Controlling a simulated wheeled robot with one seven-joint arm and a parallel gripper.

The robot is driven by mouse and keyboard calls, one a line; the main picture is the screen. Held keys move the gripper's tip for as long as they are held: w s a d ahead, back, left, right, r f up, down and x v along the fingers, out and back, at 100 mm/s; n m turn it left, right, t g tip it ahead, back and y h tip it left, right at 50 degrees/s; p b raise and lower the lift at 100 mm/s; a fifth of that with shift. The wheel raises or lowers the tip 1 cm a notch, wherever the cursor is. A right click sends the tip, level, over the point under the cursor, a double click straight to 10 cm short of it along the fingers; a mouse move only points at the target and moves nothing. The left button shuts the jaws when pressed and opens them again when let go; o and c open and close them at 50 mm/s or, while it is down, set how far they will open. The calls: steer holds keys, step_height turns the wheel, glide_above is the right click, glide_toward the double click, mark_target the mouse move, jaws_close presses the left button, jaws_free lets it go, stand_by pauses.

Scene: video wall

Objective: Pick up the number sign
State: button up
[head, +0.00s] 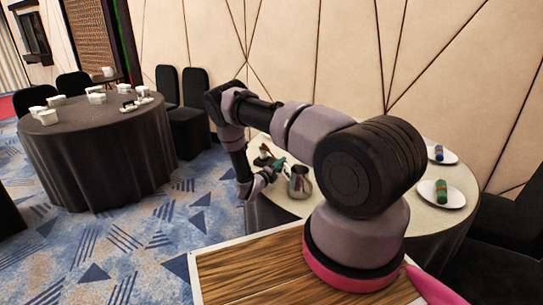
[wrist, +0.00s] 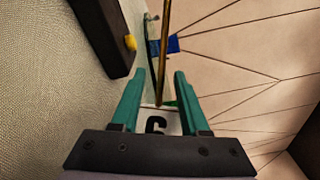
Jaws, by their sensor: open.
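The number sign (wrist: 157,122) shows in the wrist view as a white card with a black digit that looks like a 6. It lies between the two teal fingers of my gripper (wrist: 154,82), near the palm. A thin gold rod (wrist: 163,50) runs from the card up the picture; it seems to be part of the sign. The fingers are open, with a gap on both sides of the card. In the head view my gripper (head: 268,170) is low over the near left part of the round table (head: 320,205); the sign cannot be made out clearly there.
A metal pitcher (head: 299,182) stands just right of my gripper. Two white plates (head: 455,200) with rolled napkins are on the table's right side. The wrist view shows a dark block (wrist: 100,38) beside the rod and a blue item (wrist: 172,45) beyond. Another set table (head: 95,125) stands far left.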

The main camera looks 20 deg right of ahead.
jaws_close()
stand_by(1.4)
